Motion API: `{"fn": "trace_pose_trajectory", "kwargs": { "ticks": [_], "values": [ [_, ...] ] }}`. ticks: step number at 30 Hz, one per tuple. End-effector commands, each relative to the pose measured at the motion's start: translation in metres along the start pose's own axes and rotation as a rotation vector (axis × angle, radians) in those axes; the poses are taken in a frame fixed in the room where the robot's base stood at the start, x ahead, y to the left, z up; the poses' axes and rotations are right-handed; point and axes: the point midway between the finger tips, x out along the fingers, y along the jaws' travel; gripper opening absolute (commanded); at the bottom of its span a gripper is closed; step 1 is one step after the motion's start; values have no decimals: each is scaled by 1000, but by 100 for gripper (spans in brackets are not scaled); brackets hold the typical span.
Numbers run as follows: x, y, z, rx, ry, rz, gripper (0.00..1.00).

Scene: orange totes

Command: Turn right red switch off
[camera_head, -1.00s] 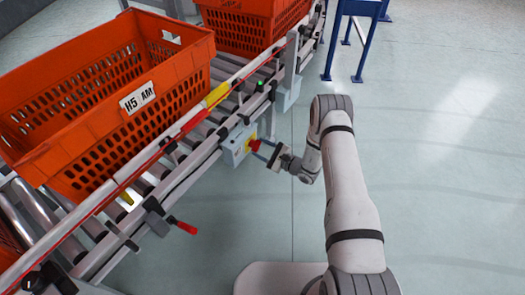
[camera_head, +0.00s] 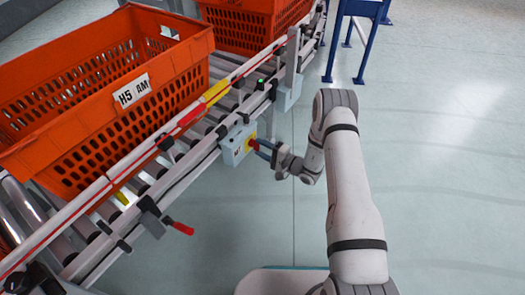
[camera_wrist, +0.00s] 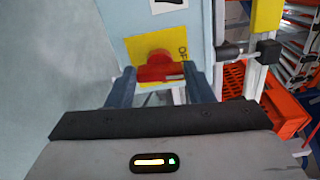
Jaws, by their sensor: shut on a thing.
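The red switch (camera_head: 254,144) sits on a yellow plate on a light blue-grey box (camera_head: 235,146) at the conveyor's side rail. In the wrist view the red switch (camera_wrist: 158,67) stands between my two fingers, in front of the yellow plate (camera_wrist: 136,46), where the letters "OF" show. My gripper (camera_head: 263,149) is at the switch, shut on it. In the wrist view the fingers of my gripper (camera_wrist: 161,84) lie on either side of the knob. The arm partly hides the plate's lower part.
An orange tote (camera_head: 60,155) labelled "H5 AM" rests on the roller conveyor (camera_head: 150,190), with another tote (camera_head: 250,28) behind. A second red lever (camera_head: 181,227) sticks out from the near rail. Blue legs (camera_head: 340,40) stand at the back. Floor on the right is clear.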

Motion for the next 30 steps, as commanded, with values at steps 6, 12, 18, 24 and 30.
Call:
{"fn": "trace_pose_trajectory", "kwargs": {
  "ticks": [6,12,18,24,30],
  "values": [
    [-1,1,-2,-92,5,0,24],
    [-1,1,-2,-129,5,0,24],
    [0,0,-2,-138,5,0,24],
    [0,0,-2,-138,4,1,24],
    [0,0,-1,-137,3,0,60]
  ]
}}
